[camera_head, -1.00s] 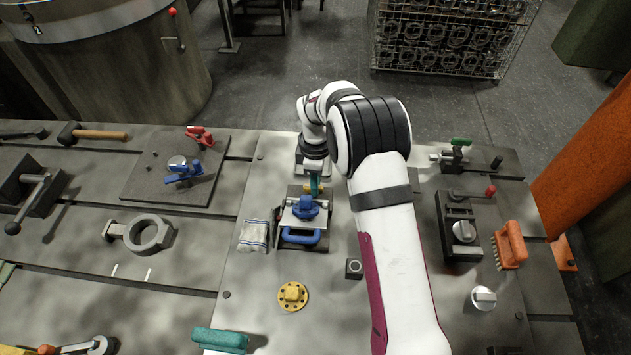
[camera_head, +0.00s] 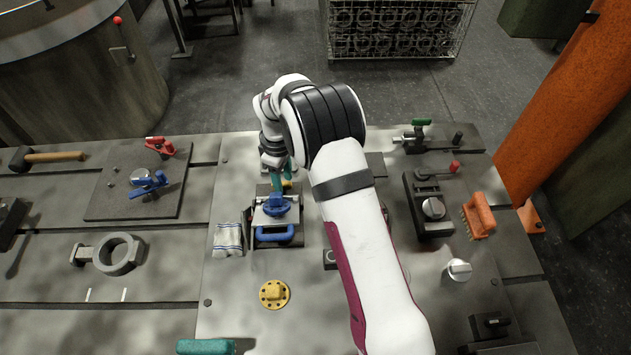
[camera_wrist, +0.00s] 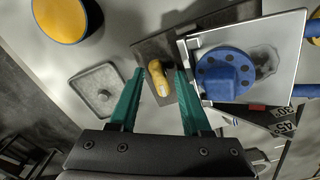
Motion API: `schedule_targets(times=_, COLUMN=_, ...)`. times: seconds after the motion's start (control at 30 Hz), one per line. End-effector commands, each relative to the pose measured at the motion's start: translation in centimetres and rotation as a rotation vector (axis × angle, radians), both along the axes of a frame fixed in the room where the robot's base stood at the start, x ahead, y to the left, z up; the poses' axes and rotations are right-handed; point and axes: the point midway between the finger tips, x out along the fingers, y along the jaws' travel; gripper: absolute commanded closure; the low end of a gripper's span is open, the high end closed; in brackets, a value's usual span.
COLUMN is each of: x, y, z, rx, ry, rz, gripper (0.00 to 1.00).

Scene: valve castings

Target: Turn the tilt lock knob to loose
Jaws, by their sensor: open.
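A fixture with a pale tilting plate (camera_head: 262,220) and a blue round knob (camera_head: 277,204) stands on the bench. In the wrist view the plate (camera_wrist: 283,42) and blue knob (camera_wrist: 224,74) are at the right. A small yellow bar-shaped knob (camera_wrist: 158,80) with a pale mark sits on a dark base beside the plate; I take it for the tilt lock knob. It shows only as a bit of yellow (camera_head: 287,184) in the head view. My gripper (camera_wrist: 159,72) is open, its teal fingers on either side of the yellow knob. I cannot tell whether they touch it.
A blue handle (camera_head: 275,235) is on the fixture's front. A folded cloth (camera_head: 228,239) lies to its left and a yellow flanged disc (camera_head: 274,294) in front. A dark clamp block (camera_head: 428,205) and an orange brush (camera_head: 480,214) are at the right.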

Motion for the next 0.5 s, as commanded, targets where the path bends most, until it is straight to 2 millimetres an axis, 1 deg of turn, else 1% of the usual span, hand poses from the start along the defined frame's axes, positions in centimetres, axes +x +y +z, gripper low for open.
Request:
schedule_targets(times=0.1, x=-0.20, y=0.13, z=-0.02, rx=0.000, ry=0.002, rz=-0.294, gripper=0.47)
schedule_targets(times=0.47, x=-0.37, y=0.61, z=-0.04, rx=0.000, ry=0.002, rz=-1.228, gripper=0.47)
schedule_targets(times=0.5, x=-0.36, y=0.66, z=-0.04, rx=0.000, ry=0.002, rz=-1.333, gripper=0.47)
